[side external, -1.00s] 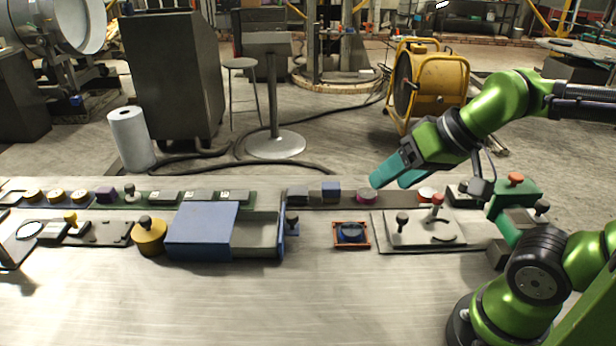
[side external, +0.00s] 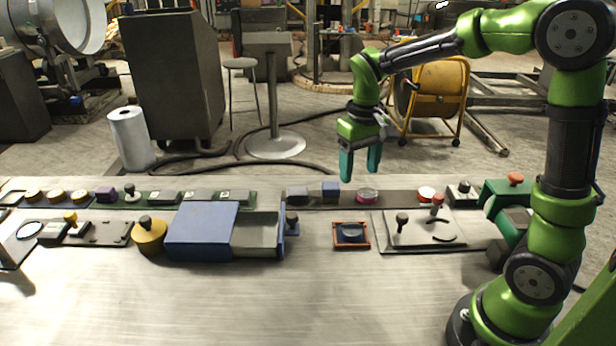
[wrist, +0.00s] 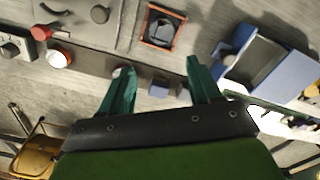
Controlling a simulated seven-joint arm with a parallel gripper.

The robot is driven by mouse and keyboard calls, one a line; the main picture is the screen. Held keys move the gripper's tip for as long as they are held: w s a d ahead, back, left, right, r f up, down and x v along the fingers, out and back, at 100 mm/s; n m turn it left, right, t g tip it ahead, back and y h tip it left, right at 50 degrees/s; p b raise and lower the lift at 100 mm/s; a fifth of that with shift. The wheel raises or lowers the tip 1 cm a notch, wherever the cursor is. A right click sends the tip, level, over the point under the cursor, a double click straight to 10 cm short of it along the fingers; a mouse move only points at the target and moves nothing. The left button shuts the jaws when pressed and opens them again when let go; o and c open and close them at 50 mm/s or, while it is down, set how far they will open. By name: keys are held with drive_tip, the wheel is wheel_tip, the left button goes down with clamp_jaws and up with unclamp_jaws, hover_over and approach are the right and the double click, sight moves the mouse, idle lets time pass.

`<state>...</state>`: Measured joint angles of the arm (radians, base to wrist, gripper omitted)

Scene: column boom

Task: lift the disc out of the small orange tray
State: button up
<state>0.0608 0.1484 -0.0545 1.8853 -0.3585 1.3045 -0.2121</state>
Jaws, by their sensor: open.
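The small orange tray (side external: 337,245) lies on the bench, with a dark inside. A disc (side external: 351,231) sits in it, dark with a pale sheen on its top. In the wrist view the tray (wrist: 146,36) is near the top edge, with the disc (wrist: 163,31) inside it. My gripper (side external: 360,178) points down with its teal fingers apart and nothing between them. It hangs well above the bench, over the back strip and behind the tray. In the wrist view the fingers of my gripper (wrist: 158,80) are spread, and the tray lies beyond their tips.
A blue box with an open drawer (side external: 256,235) stands left of the tray. A grey plate with knobs and a red-topped lever (side external: 425,228) is close on its right. A blue block (side external: 331,189) and a pink-rimmed round piece (side external: 367,195) are behind it. Bare bench lies in front.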

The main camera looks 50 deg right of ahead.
hover_over(352, 229)
wheel_tip(352, 229, down, 10)
drive_tip(key=shift+s+f, duration=0.1)
drive_tip(key=shift+s, duration=0.05)
drive_tip(key=f, duration=0.6)
drive_tip(key=shift+w+f, duration=0.15)
drive_tip(key=shift+w, duration=0.05)
